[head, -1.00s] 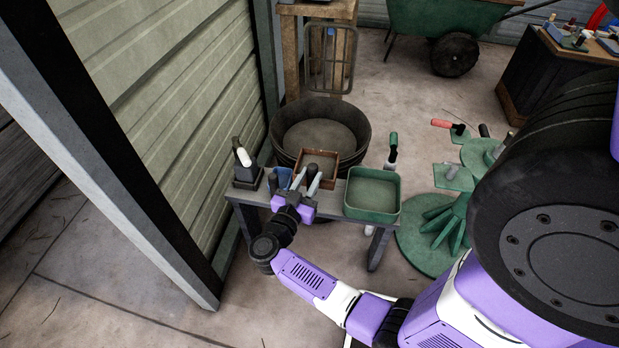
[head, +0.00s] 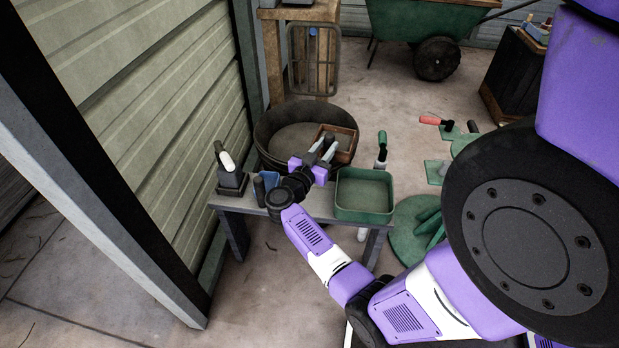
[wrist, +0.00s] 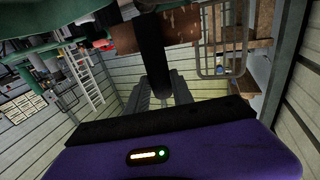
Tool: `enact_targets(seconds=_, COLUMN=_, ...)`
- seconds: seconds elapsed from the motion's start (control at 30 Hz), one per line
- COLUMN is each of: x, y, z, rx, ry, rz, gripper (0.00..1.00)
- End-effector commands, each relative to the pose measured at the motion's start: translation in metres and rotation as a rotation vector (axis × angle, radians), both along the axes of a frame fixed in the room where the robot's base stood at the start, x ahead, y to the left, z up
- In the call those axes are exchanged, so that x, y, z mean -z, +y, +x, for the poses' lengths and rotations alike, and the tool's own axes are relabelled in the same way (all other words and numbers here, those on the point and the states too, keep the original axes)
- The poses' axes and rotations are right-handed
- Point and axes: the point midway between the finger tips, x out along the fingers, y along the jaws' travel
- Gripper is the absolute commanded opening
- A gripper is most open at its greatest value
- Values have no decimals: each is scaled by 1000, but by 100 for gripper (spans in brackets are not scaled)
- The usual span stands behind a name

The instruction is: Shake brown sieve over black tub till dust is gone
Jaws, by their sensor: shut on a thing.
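The brown sieve (head: 350,154), a shallow square-framed box, is held up over the right part of the black tub (head: 265,127). My gripper (head: 324,149) is shut on the sieve's near side. In the wrist view, brown pieces of the sieve frame (wrist: 187,22) show on both sides of a dark upright bar, probably its handle. The tub is round and wide and stands on the floor behind the bench; its bottom looks grey-brown. The sieve's inside is too small and partly hidden, so I cannot tell whether dust lies in it.
A low grey bench (head: 318,203) stands before the tub, with a green bin (head: 364,195) at its right and a dark holder with a white-handled tool (head: 229,172) at its left. A green-handled tool (head: 381,150) stands behind the bin. A corrugated wall (head: 160,110) is close on the left.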

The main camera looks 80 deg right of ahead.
Motion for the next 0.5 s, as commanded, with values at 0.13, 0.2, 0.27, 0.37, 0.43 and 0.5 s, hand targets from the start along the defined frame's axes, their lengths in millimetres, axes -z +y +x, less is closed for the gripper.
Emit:
enact_targets(seconds=0.13, x=4, y=-70, z=-11, rx=-55, ry=0, rz=-10, gripper=0)
enact_targets(seconds=0.2, x=1, y=-99, z=-12, rx=-105, ry=-1, rz=-13, gripper=0)
enact_targets(seconds=0.27, x=-3, y=-119, z=-11, rx=-153, ry=1, rz=-14, gripper=0)
enact_targets(seconds=0.37, x=-8, y=-145, z=-6, rx=-241, ry=1, rz=-17, gripper=0)
enact_targets(seconds=0.43, x=-13, y=-157, z=4, rx=-309, ry=2, rz=-18, gripper=0)
enact_targets(seconds=0.5, x=-16, y=-162, z=18, rx=-379, ry=2, rz=-18, gripper=0)
